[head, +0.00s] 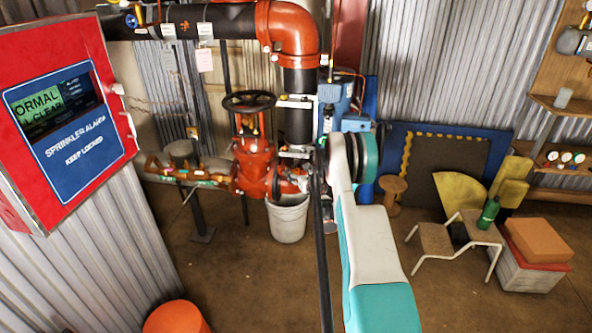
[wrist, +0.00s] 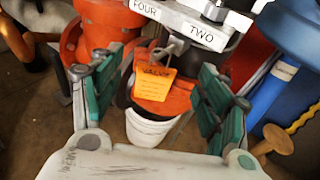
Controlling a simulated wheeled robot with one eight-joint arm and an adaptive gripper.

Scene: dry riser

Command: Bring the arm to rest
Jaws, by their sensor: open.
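My gripper (wrist: 155,72) is open in the wrist view, with its two green-padded fingers spread to the left and right. An orange tag (wrist: 157,84) with small print hangs from a metal hook in the gap between the fingers as seen; I cannot tell its distance from them. Just above is a pale bar (wrist: 185,20) marked FOUR and TWO, with a grey padlock (wrist: 217,10) on it. In the head view my white and teal arm reaches forward near the centre; I cannot clearly make out the gripper there.
A white bucket (head: 288,219) stands under the red valve (head: 252,165) and pipework. A red alarm cabinet (head: 65,115) is close on the left. An orange rounded object (head: 176,318) is at the bottom. A step stool (head: 455,240) and crate (head: 525,272) stand right. Some floor is open.

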